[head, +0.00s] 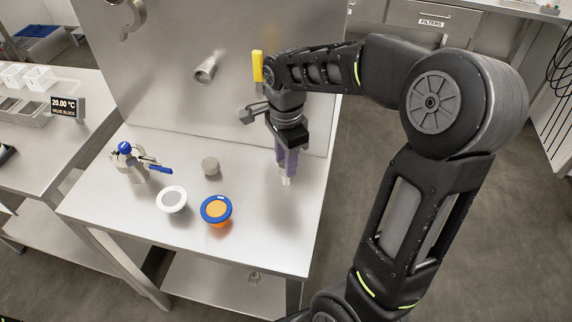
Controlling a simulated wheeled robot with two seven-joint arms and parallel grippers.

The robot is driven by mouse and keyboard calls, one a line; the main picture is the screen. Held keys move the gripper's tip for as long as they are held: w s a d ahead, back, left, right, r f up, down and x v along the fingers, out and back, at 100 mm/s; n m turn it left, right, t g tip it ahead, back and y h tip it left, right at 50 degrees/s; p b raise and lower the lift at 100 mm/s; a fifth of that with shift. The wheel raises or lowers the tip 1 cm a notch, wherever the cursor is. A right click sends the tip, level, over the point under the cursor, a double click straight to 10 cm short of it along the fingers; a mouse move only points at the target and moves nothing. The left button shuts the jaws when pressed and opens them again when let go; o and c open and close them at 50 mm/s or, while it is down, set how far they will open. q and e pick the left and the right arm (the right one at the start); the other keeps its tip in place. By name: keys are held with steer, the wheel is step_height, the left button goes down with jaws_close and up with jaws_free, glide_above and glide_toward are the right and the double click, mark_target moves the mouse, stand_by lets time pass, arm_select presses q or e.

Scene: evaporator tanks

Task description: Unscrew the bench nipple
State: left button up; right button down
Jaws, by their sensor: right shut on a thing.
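My right gripper (286,172) reaches down over the right part of the steel bench (250,230), near the back panel. Its purple fingers are shut on a small pale fitting, which I take to be the bench nipple (286,182). Only its lower end shows below the fingers; its threads and any joint with the bench are too small to make out. My left gripper is not in view.
A blue-knobbed valve or clamp (133,160), a grey cylinder (210,166), a white-rimmed disc (172,199) and a blue-and-orange ring piece (216,209) stand left on the bench. A pipe stub (205,70) and yellow handle (257,66) are at the panel.

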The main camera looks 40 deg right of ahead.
steer(key=n, duration=0.5)
stand_by(0.3)
steer(key=shift+p, duration=0.3)
steer(key=shift+n, duration=0.6)
steer(key=n, duration=0.4)
steer(key=shift+n+p, duration=0.3)
steer(key=shift+n, duration=1)
steer(key=n, duration=0.2)
steer(key=shift+n, duration=0.3)
